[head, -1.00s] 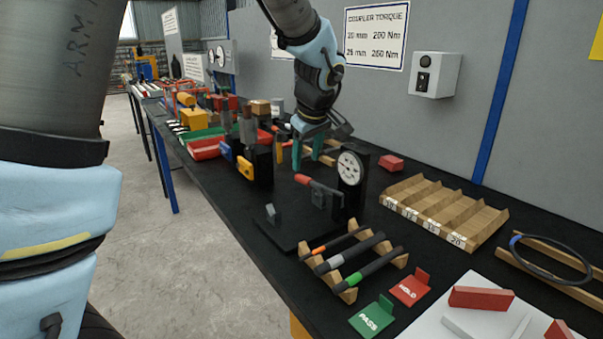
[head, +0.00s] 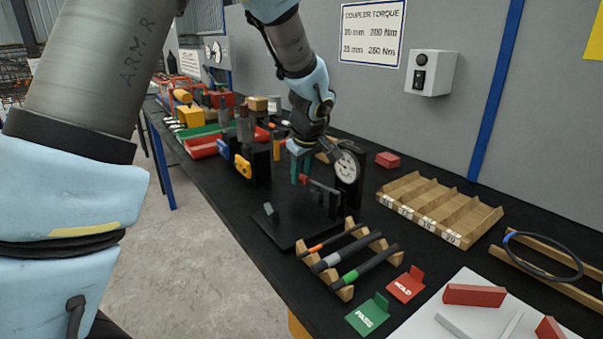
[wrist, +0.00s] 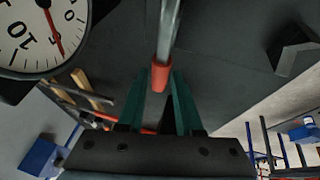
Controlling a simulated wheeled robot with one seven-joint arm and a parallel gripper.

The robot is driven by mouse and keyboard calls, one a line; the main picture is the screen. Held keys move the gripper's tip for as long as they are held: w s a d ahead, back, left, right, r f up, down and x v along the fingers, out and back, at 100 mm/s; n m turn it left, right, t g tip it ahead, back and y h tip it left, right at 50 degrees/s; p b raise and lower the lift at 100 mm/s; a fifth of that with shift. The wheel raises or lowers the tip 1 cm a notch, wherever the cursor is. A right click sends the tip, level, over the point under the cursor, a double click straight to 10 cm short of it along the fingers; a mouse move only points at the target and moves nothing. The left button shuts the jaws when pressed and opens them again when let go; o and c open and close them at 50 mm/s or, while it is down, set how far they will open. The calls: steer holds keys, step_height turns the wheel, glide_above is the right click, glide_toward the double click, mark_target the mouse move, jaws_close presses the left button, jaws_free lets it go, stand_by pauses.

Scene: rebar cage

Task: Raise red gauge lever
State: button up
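The gauge has a round white dial (head: 346,168) on a black stand; part of the dial also fills the upper left of the wrist view (wrist: 38,32). The red-ended grey lever (head: 322,189) reaches out from the stand to the left. In the wrist view its red end (wrist: 160,76) lies between my green fingertips, with its grey bar running up the picture. My gripper (head: 300,176) is at the lever's red end, fingers pointing down. The fingers look apart on either side of it; any contact is too small to tell.
A wooden rack (head: 343,291) with several colour-banded rods is in front of the gauge. Green PASS (head: 369,315) and red HOLD (head: 406,285) markers stand right of it. A wooden sorting tray (head: 440,209) is at right.

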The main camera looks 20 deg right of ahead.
jaws_close()
stand_by(1.0)
